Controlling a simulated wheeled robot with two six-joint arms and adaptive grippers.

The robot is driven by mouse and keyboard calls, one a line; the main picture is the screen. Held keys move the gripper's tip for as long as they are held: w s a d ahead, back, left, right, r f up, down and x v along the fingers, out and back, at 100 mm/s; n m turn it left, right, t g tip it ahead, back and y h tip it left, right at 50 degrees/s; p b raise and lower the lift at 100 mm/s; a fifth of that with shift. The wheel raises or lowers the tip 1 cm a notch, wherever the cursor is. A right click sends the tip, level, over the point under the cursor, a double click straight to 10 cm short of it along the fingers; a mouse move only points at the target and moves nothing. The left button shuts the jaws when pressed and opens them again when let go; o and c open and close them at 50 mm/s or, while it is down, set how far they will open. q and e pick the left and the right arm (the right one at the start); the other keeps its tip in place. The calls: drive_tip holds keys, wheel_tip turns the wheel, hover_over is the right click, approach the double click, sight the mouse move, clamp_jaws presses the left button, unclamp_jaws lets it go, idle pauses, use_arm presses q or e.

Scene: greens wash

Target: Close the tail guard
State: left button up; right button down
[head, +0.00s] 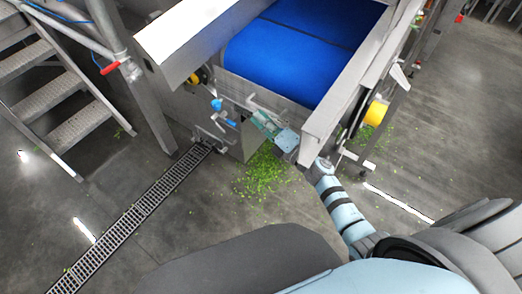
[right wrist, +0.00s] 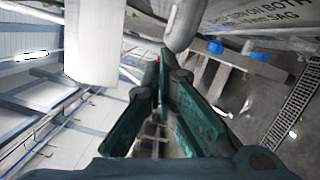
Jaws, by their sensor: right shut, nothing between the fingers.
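The tail end of the conveyor with the blue belt (head: 290,50) is at upper middle in the head view. A grey metal panel (head: 248,140), which looks like the tail guard, hangs below the belt end; I cannot tell its exact angle. Blue knobs (head: 217,104) sit left of it and also show in the right wrist view (right wrist: 215,46). My right gripper (head: 259,118), with green fingers, is in front of the belt end, close to the panel. Its fingers (right wrist: 160,75) are shut and empty, beside a grey rounded bar (right wrist: 184,25). Contact is unclear. My left gripper is out of view.
Green leaf scraps (head: 262,175) lie on the floor below. A floor drain grate (head: 135,215) runs along the left. Metal stairs (head: 75,125) stand at far left. A yellow roller (head: 376,112) is on the conveyor's right side. A white cylinder (right wrist: 90,40) hangs close to the right wrist camera.

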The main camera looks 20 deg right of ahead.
drive_tip(key=shift+a, duration=0.1)
drive_tip(key=a+b+v, duration=0.1)
drive_tip(key=b+v, duration=0.1)
drive_tip(key=v, duration=0.8)
drive_tip(key=s+a+b+v, duration=0.1)
drive_tip(key=a+v, duration=0.1)
drive_tip(key=v, duration=0.9)
drive_tip(key=shift+s+a+b, duration=0.2)
drive_tip(key=shift+a+b, duration=0.05)
drive_tip(key=shift+b, duration=0.15)
